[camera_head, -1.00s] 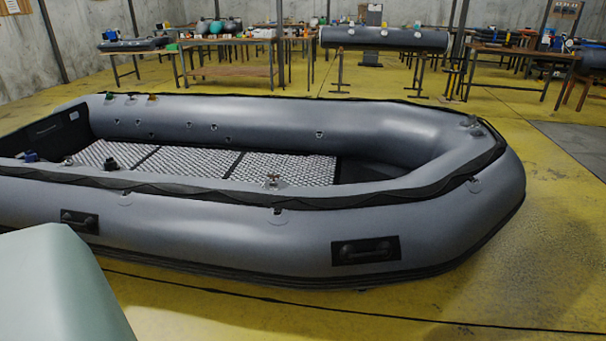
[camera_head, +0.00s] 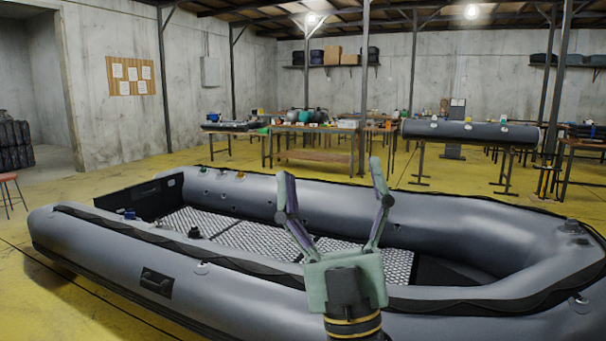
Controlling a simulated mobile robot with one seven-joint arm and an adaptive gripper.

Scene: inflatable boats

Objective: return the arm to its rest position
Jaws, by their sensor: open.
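My gripper (camera_head: 328,180) is in the lower middle of the head view, pointing up with its two fingers spread wide. It is open and nothing is between the fingers. The green palm and the dark wrist with yellow bands show below the fingers. The gripper stands in front of the grey inflatable boat (camera_head: 225,295) and hides part of its near tube and floor. I cannot tell how far the gripper is from the tube.
The boat fills the foreground. Behind it are a workbench (camera_head: 318,129) with many items and a grey tube (camera_head: 470,133) on stands. A red stool (camera_head: 8,178) stands at far left.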

